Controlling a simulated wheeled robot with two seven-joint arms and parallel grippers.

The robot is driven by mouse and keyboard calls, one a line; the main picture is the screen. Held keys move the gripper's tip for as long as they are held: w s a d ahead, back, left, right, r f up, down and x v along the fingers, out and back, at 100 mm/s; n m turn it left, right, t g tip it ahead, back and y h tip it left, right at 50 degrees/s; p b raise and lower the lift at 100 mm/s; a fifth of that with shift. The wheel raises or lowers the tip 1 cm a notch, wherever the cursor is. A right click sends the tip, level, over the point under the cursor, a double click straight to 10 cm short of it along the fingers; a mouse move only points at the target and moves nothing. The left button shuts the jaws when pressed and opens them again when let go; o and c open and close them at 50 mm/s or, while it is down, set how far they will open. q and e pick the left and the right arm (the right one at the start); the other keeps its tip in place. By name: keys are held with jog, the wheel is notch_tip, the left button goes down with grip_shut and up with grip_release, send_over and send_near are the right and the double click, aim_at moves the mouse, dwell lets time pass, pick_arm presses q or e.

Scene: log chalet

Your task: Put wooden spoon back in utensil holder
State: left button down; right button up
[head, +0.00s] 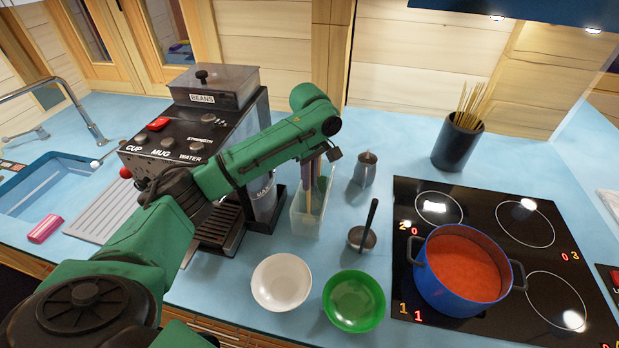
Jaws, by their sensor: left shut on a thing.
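My left gripper (325,153) is over the clear utensil holder (306,220), at the middle of the head view. It is shut on a thin handle, which I take to be the wooden spoon (310,190). The spoon points down at the holder and lies among other utensil handles in the picture. The forearm and wrist hide its top, and I cannot tell how deep it sits. The holder is a see-through upright box standing on the blue counter. My right gripper is not in view.
A coffee machine (190,135) stands left of the holder. A blue pot (462,300) sits on the stove; a dark cup (456,147) holds thin sticks.

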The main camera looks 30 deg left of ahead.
pick_arm(q)
jog(key=c, duration=0.8)
grip_release()
jog(key=shift+r, duration=4.25)
